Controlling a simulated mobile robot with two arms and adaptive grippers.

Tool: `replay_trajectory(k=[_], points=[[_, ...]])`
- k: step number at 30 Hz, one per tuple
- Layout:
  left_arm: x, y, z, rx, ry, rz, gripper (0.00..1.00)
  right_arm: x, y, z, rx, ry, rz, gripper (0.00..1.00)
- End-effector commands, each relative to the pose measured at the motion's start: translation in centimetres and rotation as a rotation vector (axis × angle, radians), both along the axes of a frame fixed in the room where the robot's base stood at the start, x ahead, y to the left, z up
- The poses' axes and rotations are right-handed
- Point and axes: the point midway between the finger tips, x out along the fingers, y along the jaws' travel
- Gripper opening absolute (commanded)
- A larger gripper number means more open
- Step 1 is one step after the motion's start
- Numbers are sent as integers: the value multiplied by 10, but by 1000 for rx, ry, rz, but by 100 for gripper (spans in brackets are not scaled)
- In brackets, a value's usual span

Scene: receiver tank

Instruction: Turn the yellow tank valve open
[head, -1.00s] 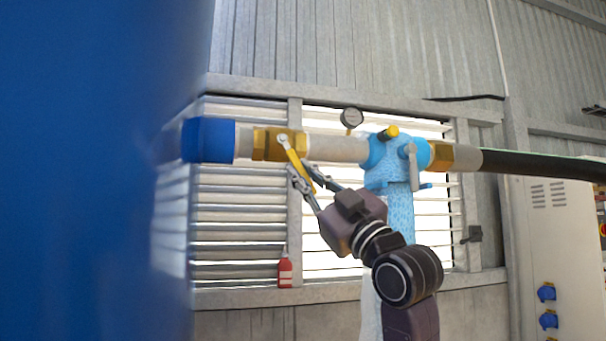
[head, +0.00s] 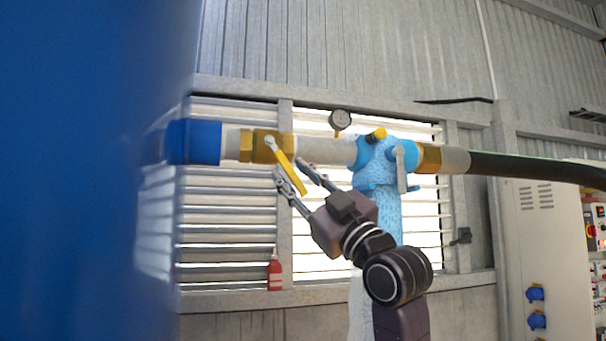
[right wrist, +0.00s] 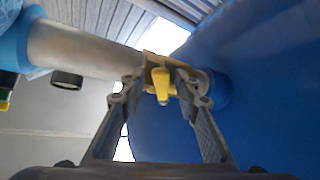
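The yellow valve handle (head: 287,168) hangs down and to the right from the brass valve body (head: 252,146) on the pipe beside the blue tank (head: 80,180). My right gripper (head: 290,170) reaches up from below, its two fingers apart on either side of the handle. In the right wrist view the handle (right wrist: 160,82) stands between the open fingertips (right wrist: 158,88), with a gap visible on each side. The brass valve body (right wrist: 152,62) shows behind it. My left gripper is not in view.
A pressure gauge (head: 340,119) sits above the grey pipe (head: 325,150). The tank fills the left side. A red bottle (head: 274,274) stands on the window ledge.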

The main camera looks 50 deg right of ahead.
Motion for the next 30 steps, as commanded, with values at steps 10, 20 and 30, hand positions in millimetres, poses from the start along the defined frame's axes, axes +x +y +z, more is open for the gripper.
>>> replay_trajectory(k=[10, 20, 30], points=[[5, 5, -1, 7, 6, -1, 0, -23, 1, -21, -2, 4, 0, 30], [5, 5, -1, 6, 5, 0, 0, -71, 2, -55, 1, 0, 4, 30], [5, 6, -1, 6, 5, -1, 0, -96, 2, -73, 3, -1, 4, 30]])
